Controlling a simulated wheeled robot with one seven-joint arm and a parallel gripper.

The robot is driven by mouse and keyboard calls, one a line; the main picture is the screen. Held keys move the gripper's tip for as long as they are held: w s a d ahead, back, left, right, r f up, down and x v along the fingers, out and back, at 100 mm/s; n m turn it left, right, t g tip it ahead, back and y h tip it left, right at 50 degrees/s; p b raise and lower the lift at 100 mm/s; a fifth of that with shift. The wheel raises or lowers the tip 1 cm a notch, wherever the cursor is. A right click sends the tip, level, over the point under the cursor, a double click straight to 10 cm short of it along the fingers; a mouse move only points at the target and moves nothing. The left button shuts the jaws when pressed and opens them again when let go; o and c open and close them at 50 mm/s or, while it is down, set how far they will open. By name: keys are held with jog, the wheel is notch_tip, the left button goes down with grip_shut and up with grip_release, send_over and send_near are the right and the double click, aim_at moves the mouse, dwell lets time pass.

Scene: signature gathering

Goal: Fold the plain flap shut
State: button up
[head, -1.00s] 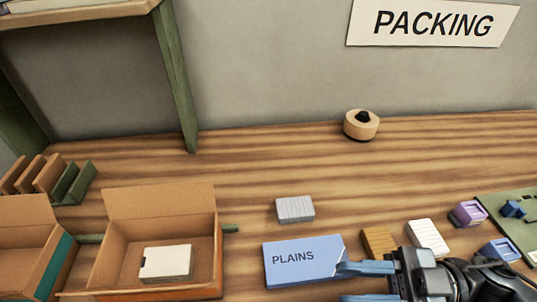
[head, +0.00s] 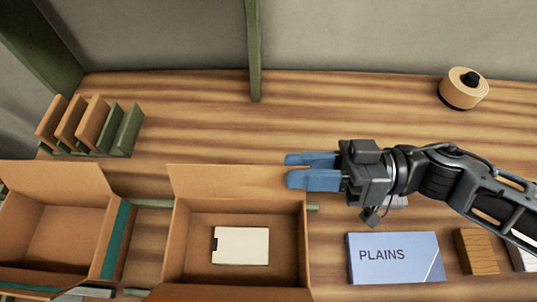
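The cardboard box with the orange front (head: 240,293) stands open at the lower centre in the head view. Its plain brown flap (head: 225,181) stands up along the far side. A white card-like block (head: 241,246) with a dark notch lies inside. My gripper (head: 287,167) is at the flap's right end, its blue fingers pointing left. The fingers overlap the flap's upper right corner in the picture; I cannot tell if they touch it. Only a narrow gap shows between the fingers, so I cannot tell if they are shut. Nothing shows held.
A second open box (head: 60,230) with a teal edge stands at left. A green rack (head: 122,130) with brown panels is behind it. A tape roll (head: 464,88) is far right. The back table is mostly clear.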

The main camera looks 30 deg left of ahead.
aim_at(276, 168)
jog(key=shift+p+x, duration=0.45)
jog(key=shift+x, duration=1.75)
grip_shut()
